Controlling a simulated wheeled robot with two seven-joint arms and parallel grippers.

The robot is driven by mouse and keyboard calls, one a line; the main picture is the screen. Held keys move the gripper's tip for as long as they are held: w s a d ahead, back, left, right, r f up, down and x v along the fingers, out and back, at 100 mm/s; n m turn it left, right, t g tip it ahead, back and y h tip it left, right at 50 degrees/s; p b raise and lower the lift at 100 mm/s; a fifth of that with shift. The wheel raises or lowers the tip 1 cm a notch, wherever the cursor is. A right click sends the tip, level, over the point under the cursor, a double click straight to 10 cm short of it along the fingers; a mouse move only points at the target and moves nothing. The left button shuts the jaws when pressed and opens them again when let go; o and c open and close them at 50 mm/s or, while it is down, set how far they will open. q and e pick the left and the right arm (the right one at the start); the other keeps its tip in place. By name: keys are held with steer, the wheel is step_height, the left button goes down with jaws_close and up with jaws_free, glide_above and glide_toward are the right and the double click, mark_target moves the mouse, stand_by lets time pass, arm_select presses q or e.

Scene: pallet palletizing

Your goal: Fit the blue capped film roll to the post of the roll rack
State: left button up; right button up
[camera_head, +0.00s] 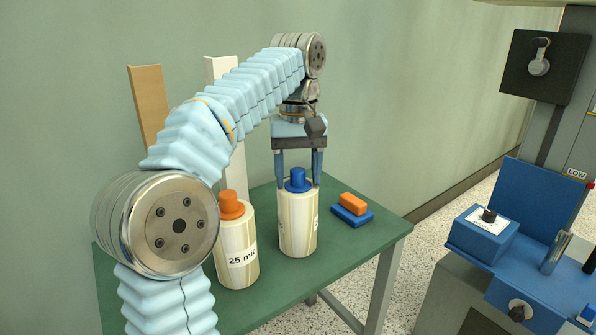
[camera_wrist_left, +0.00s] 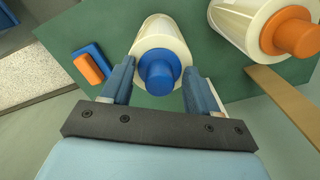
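The blue capped film roll (camera_head: 298,232) stands upright on the green table, cream-coloured with a blue cap (camera_head: 297,180). It also shows in the left wrist view (camera_wrist_left: 150,35), its cap (camera_wrist_left: 159,73) pointing at the camera. My left gripper (camera_head: 298,178) points down over it, fingers on either side of the cap; the wrist view shows the open fingers (camera_wrist_left: 160,88) with gaps beside the cap. A slanted metal cylinder (camera_head: 556,252) stands on the blue machine at the right; I cannot tell if it is the rack's post. My right gripper is not in view.
An orange capped roll (camera_head: 237,250) marked "25 mic" stands left of the blue one. Orange and blue blocks (camera_head: 352,210) lie stacked to the right on the table (camera_head: 340,255). Upright boards stand behind. Open floor (camera_head: 430,225) separates table and blue machine (camera_head: 500,240).

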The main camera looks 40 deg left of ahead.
arm_select(q)
step_height(320, 180, up, 7)
steer(key=p, duration=0.4)
steer(key=shift+w, duration=0.1)
step_height(320, 180, up, 7)
steer(key=p, duration=0.6)
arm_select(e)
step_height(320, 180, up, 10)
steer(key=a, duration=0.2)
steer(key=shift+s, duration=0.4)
arm_select(q)
steer(key=shift+f, duration=0.15)
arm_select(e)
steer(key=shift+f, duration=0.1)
